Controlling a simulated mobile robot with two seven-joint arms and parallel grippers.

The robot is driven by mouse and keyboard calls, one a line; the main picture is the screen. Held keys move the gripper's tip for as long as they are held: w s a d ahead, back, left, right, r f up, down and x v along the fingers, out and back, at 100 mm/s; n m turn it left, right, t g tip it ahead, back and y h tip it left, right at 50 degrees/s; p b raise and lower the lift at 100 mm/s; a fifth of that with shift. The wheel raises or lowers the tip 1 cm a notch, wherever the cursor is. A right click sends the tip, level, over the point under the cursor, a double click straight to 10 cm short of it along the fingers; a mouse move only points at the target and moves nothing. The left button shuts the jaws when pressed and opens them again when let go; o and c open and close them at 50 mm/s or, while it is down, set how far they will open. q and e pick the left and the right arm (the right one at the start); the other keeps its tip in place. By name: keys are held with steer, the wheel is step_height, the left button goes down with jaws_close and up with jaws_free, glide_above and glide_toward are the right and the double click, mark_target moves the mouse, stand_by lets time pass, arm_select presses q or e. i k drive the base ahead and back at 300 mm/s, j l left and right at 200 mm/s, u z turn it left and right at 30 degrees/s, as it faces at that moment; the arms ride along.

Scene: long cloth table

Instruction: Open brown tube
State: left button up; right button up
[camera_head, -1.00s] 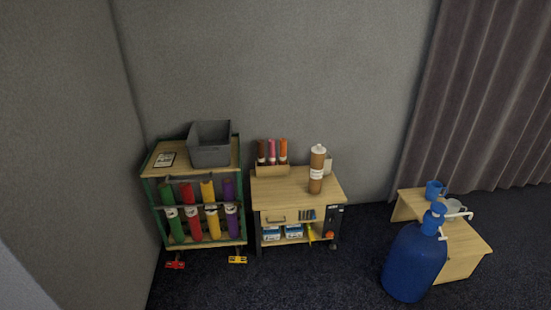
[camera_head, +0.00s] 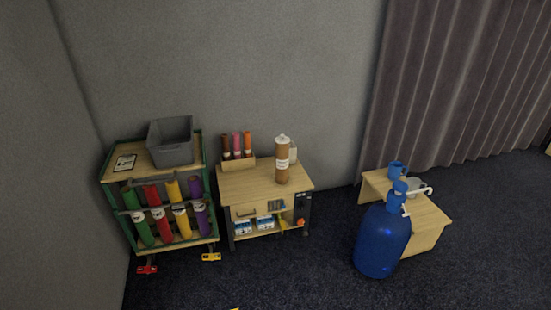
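A brown tube (camera_head: 282,165) with a white cap (camera_head: 282,140) and a white label stands upright on the top of a small wooden cabinet (camera_head: 240,185), near its right side. The cap sits on the tube's upper end. Neither of my grippers shows in the head view, so nothing is seen touching the tube.
A wooden holder (camera_head: 238,164) with several smaller tubes stands behind on the cabinet. Left is a green-framed cart (camera_head: 112,193) with coloured tubes and a grey bin (camera_head: 171,150). Right are a blue bottle (camera_head: 382,243) and a low wooden table (camera_head: 434,222).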

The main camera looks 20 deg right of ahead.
mark_target(281, 150)
steer(key=i+l, duration=1)
